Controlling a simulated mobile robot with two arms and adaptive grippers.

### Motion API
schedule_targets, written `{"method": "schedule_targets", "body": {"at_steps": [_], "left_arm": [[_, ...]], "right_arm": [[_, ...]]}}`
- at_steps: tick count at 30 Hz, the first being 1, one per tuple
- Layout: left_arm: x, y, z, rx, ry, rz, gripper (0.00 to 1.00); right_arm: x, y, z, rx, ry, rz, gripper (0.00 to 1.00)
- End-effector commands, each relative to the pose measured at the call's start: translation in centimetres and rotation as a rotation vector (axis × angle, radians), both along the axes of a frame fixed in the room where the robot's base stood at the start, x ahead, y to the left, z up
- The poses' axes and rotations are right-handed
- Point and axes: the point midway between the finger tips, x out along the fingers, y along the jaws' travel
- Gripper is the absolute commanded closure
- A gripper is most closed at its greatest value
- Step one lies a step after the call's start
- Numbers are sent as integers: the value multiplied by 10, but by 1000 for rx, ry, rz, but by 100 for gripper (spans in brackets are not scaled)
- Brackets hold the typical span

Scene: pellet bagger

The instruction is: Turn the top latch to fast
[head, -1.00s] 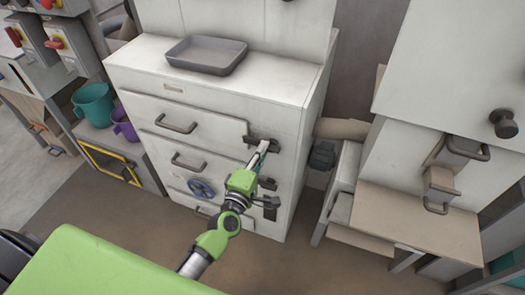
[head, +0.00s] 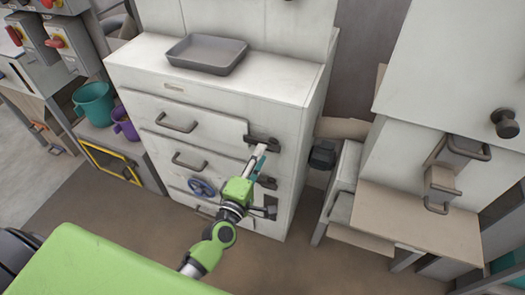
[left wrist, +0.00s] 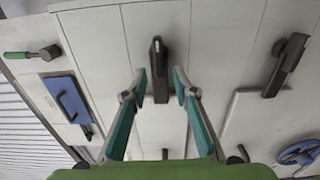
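The top latch (head: 262,141) is a dark lever on the right side of the white cabinet's front, lying roughly level in the head view. In the left wrist view this latch (left wrist: 158,68) appears upright, ahead of the fingertips and between them. My left gripper (head: 261,152) is just below the latch in the head view. In the left wrist view the left gripper (left wrist: 160,85) has its teal-padded fingers apart, with nothing held. Contact with the latch cannot be made out. Any mark for fast is not readable. My right gripper is not in view.
A middle latch (head: 267,182) and a lower latch (head: 270,208) sit below on the same cabinet. A blue handwheel (head: 202,188) is to the left of them. A grey tray (head: 207,54) lies on the cabinet top. A side table (head: 405,215) stands at the right.

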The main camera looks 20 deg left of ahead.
Motion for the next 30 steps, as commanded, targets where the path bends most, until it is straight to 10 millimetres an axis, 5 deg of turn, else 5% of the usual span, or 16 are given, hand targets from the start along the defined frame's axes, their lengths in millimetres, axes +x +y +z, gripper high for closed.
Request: {"method": "schedule_targets", "body": {"at_steps": [6, 12, 30], "left_arm": [[-50, 2, -1, 0, 4, -1, 74], [-80, 3, -1, 0, 2, 0, 74], [-91, 3, 0, -1, 1, 0, 74]], "right_arm": [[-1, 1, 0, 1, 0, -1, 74], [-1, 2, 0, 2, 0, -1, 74], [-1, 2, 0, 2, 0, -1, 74]]}}
